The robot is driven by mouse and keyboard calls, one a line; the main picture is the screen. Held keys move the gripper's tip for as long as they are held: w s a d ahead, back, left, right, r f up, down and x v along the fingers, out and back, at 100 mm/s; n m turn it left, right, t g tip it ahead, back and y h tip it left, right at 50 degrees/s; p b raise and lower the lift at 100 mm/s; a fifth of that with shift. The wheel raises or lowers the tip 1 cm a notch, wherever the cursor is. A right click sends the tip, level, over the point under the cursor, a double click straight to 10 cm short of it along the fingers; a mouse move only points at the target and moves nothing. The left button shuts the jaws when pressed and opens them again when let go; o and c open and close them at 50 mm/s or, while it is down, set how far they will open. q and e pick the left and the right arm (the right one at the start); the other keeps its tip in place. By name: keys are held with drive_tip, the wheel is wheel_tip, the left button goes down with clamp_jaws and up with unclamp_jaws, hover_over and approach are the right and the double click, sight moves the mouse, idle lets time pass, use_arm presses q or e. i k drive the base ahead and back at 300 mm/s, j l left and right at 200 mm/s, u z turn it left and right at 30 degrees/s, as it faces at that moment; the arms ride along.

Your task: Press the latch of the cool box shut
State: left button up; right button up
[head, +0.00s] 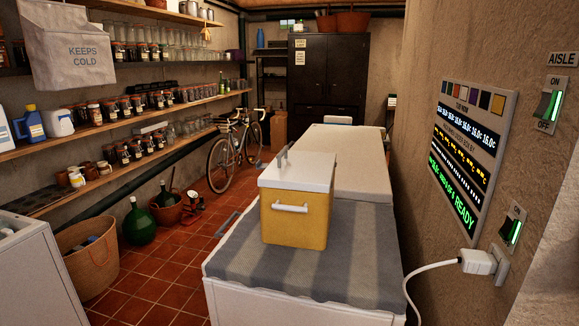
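The cool box (282,228) is a yellow box with a white lid (298,172), standing on a grey striped cloth in the head view. The lid lies down on the box. A white bar handle (291,208) is on the side facing me. A slim grey piece (283,158) stands up at the lid's far left edge; it may be the latch or a carry handle, I cannot tell which. No other latch shows clearly, and the box's far sides are hidden. Neither of my grippers is in view.
The striped cloth (345,258) covers the near end of a long white chest or table (347,160). The wall with a lit board (463,155), switches and a plugged cable (432,266) is close on the right. Jar shelves, a basket (92,258) and a bicycle are left; tiled floor lies between.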

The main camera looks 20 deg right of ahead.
sight(259, 165)
drive_tip(key=i+j, duration=0.3)
drive_tip(key=i, duration=0.2)
drive_tip(key=i+j, duration=0.35)
drive_tip(key=i+z, duration=0.15)
drive_tip(key=z, duration=1.45)
